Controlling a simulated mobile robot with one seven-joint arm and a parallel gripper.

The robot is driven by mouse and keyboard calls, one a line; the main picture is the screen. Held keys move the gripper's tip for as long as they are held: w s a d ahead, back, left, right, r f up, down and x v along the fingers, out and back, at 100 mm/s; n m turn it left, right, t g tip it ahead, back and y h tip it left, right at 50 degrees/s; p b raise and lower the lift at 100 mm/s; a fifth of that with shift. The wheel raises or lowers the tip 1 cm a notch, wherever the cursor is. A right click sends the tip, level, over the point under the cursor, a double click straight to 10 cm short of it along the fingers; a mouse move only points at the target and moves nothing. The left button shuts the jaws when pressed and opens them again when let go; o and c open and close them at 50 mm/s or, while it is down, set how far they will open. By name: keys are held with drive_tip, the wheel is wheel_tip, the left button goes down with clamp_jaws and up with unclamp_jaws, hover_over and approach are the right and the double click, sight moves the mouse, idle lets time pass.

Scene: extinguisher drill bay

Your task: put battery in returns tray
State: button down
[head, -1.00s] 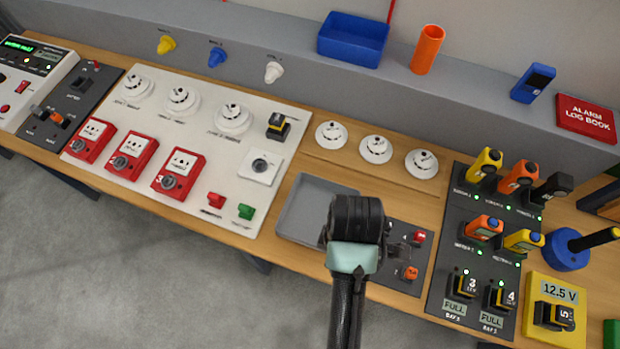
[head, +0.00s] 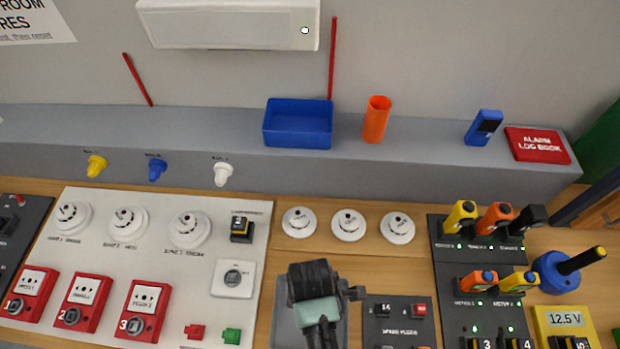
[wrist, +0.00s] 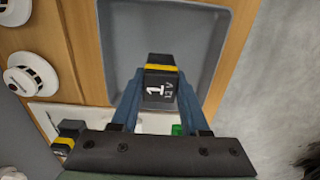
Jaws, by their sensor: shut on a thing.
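My gripper (wrist: 159,98) is shut on a black battery (wrist: 161,84) with a yellow band, marked 1 and 12 V. In the wrist view the battery is held between the two blue fingers, in front of the grey tray (wrist: 203,22). The tray looks empty where it shows. I cannot tell the battery's height above it. In the head view my gripper (head: 313,282) is over the grey tray (head: 281,318), hiding much of it. The fingers and the held battery are hidden there.
A similar battery (head: 242,228) sits on the white panel at left. The spare plugs panel (head: 398,312) is right of the tray, with the dark charging panel (head: 450,268) beyond. Smoke detectors (head: 348,224) line the bench behind. A blue bin (head: 297,124) stands on the shelf.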

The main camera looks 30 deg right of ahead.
drive_tip(key=shift+f, duration=1.5)
drive_tip(key=shift+f, duration=0.1)
drive_tip(key=shift+c, duration=2)
unclamp_jaws()
wheel_tip(320, 180, up, 12)
drive_tip(key=shift+r+b, duration=0.15)
drive_tip(key=shift+b, duration=0.15)
